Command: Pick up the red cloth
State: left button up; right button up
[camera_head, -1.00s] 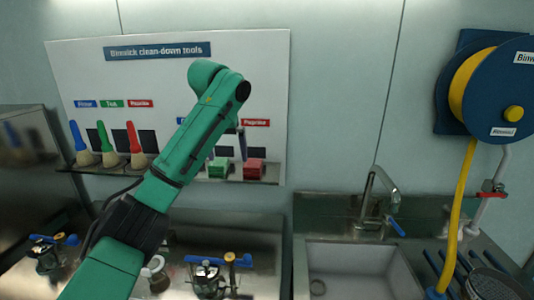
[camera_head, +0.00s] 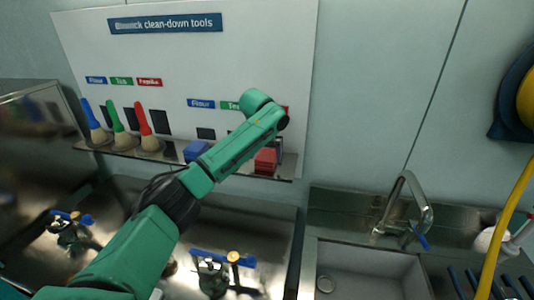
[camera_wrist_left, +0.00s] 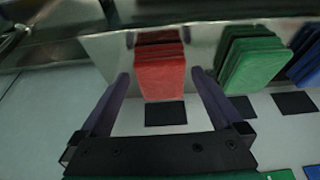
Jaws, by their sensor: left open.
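The red cloth (camera_head: 265,161) lies folded in a stack on the steel shelf under the tool board, at the right end of the row. In the left wrist view the red cloth (camera_wrist_left: 160,75) shows ahead, between the two dark fingers. My left gripper (camera_wrist_left: 160,76) is open, with one finger to each side of the cloth and nothing visibly held. In the head view my green left arm reaches across to the red cloth, and its wrist hides most of the left gripper (camera_head: 279,148). Whether the fingers touch the cloth cannot be told. My right gripper is not in view.
Green cloths (camera_wrist_left: 252,60) and a blue cloth (camera_head: 196,150) sit beside the red one on the shelf (camera_head: 225,168). Three brushes (camera_head: 147,130) stand at the left. A sink (camera_head: 370,273) with a tap (camera_head: 407,205) is at the lower right. Blue-handled valve fittings (camera_head: 222,272) are below.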

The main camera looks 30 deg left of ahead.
aim_at(265, 159)
pick_arm(q)
jog(key=shift+w+a+f, duration=0.1)
jog(key=shift+w+f, duration=0.2)
jog(key=shift+f, duration=0.75)
jog(key=shift+s, duration=0.1)
jog(key=c, duration=1.2)
jog(key=shift+r, duration=0.2)
notch_tip(265, 159, up, 9)
jog(key=b, duration=0.3)
jog(key=shift+r, duration=0.4)
jog(key=o, duration=0.6)
jog(key=shift+a+f, duration=0.1)
jog(key=c, duration=0.4)
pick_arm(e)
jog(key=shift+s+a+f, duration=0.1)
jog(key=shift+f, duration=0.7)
